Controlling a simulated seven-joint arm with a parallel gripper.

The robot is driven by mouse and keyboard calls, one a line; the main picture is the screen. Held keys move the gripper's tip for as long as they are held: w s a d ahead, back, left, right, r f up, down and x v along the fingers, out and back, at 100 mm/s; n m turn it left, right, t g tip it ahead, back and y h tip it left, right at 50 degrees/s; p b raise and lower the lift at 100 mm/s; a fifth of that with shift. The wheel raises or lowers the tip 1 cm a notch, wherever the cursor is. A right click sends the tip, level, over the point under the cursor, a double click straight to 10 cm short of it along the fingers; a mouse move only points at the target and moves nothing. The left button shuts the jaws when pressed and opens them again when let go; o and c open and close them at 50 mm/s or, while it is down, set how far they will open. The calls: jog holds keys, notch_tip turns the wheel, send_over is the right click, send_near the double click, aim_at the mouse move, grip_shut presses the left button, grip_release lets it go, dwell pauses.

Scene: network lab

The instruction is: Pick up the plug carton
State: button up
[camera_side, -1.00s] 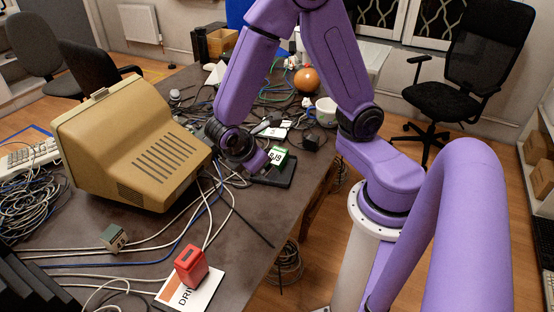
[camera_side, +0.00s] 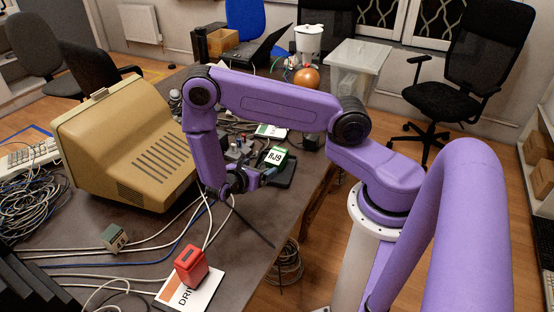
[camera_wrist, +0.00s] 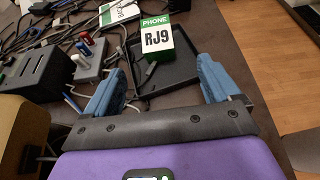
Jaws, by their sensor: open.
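The plug carton (camera_side: 275,157) is a small green and white box marked RJ9. It stands at a black tray (camera_side: 284,181) near the table's right edge. In the wrist view the carton (camera_wrist: 158,42) shows its PHONE RJ9 face at the tray's far left part (camera_wrist: 185,77). My gripper (camera_side: 265,174) is low, on the near left side of the carton and tray. In the wrist view my gripper's (camera_wrist: 161,76) blue fingers are spread wide with nothing between them. The carton lies ahead of them, between their lines and untouched.
A grey block with coloured connectors (camera_wrist: 92,62) and a dark box (camera_wrist: 36,80) are left of my fingers. A beige monitor (camera_side: 125,150), loose cables, and a red block (camera_side: 190,267) on a card are on the table. Open floor lies right of the table edge.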

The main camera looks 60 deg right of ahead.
aim_at(274, 158)
jog(key=x, duration=1)
jog(key=shift+a, duration=0.1)
jog(key=shift+w+x, duration=0.15)
jog(key=shift+x, duration=1.25)
jog(key=shift+w+x, duration=0.2)
jog(key=shift+x, duration=1.25)
jog(key=c, duration=1.2)
